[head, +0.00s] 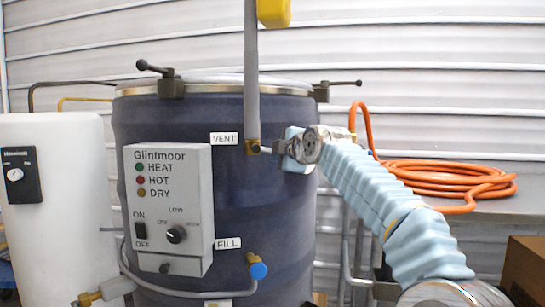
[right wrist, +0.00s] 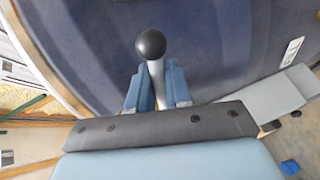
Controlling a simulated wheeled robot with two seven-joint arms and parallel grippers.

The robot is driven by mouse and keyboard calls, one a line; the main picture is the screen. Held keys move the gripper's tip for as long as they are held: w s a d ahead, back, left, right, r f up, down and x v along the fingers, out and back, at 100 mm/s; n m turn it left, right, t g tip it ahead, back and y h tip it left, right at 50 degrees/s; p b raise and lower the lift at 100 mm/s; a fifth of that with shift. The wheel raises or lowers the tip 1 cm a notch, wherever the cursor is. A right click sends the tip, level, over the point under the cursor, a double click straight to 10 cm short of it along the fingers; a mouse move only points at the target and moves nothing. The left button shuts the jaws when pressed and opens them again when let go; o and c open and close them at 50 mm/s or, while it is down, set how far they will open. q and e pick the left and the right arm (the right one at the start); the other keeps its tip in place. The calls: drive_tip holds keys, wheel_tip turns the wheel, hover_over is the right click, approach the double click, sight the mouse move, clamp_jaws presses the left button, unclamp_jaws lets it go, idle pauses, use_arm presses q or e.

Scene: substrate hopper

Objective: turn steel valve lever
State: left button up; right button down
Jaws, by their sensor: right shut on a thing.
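The steel valve lever (right wrist: 156,72) ends in a black ball knob (right wrist: 150,44). In the right wrist view its shaft lies between the two blue fingers of my right gripper (right wrist: 158,90), which is shut on it, and the knob sticks out beyond the fingertips. In the head view my right gripper (head: 285,148) is at the upper right of the dark blue drum (head: 268,215), beside the brass vent fitting (head: 252,147). There the gripper hides most of the lever. My left gripper is not in view.
A grey control box (head: 168,205) is on the drum's front. A vertical grey pipe (head: 251,70) rises above the vent fitting. Lid clamps (head: 170,86) stick up at the rim. An orange hose (head: 440,180) lies coiled on a bench at right. A white tank (head: 60,225) stands at left.

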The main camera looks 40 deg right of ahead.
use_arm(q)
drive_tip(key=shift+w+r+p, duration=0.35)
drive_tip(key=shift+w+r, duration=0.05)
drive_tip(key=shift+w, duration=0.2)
use_arm(e)
drive_tip(key=shift+r+n, duration=0.6)
drive_tip(key=shift+n, duration=0.3)
drive_tip(key=shift+h, duration=0.4)
drive_tip(key=c, duration=1.2)
unclamp_jaws()
drive_tip(key=shift+c, duration=0.2)
use_arm(q)
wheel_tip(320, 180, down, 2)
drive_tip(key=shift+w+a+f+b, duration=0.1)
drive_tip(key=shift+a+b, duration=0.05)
drive_tip(key=shift+b, duration=0.9)
use_arm(e)
drive_tip(key=v, duration=1.4)
drive_tip(key=shift+w+r, duration=0.1)
drive_tip(key=shift+r, duration=0.05)
